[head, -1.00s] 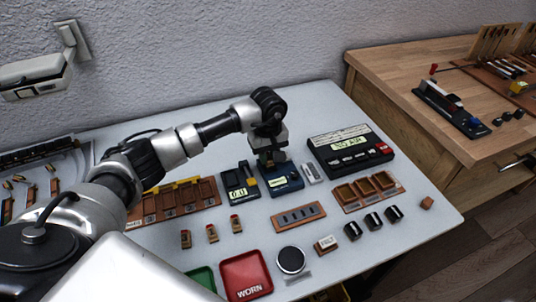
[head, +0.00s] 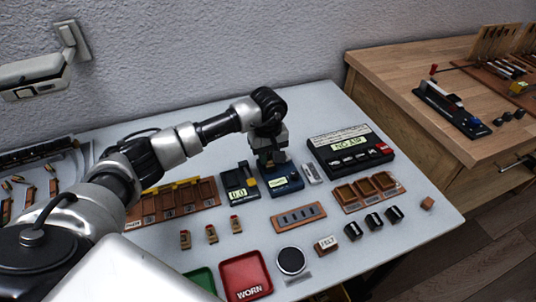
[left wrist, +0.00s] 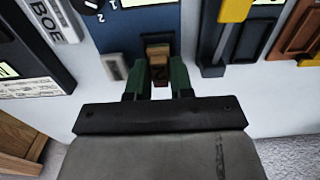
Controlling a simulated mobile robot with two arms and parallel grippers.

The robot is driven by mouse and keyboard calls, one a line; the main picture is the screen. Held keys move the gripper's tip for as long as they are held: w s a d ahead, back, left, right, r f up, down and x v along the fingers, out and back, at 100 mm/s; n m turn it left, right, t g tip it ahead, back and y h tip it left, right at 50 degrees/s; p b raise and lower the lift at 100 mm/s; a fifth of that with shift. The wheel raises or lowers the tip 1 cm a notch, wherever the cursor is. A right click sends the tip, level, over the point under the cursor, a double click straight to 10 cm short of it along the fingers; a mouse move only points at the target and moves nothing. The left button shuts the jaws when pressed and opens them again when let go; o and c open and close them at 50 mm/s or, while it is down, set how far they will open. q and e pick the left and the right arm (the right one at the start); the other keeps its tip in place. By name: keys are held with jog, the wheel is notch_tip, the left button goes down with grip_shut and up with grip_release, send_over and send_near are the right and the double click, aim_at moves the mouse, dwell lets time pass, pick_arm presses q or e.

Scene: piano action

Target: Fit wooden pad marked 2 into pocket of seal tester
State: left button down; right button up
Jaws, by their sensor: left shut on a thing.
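My left gripper (head: 270,160) points down at the blue device (head: 285,184), which I take to be the seal tester. In the left wrist view its two green fingers (left wrist: 158,78) are shut on a small wooden pad (left wrist: 158,53) with a dark 2 on its face. My right gripper is not in view.
A small black-and-yellow gauge (head: 240,183) stands close left of the blue device. A grey block (head: 312,174) and a black box reading NO AIR (head: 352,160) are to the right. A brown slotted strip (head: 298,217) and a red WORN tray (head: 262,258) lie in front.

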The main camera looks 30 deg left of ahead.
pick_arm(q)
jog(key=shift+f+b, duration=0.3)
jog(key=shift+b, duration=0.1)
dwell(1.0)
dwell(0.4)
jog(key=c, duration=0.9)
grip_release()
jog(key=shift+r, duration=0.1)
jog(key=shift+r+p, duration=1.75)
jog(key=shift+r, duration=1.65)
jog(key=shift+f, duration=0.1)
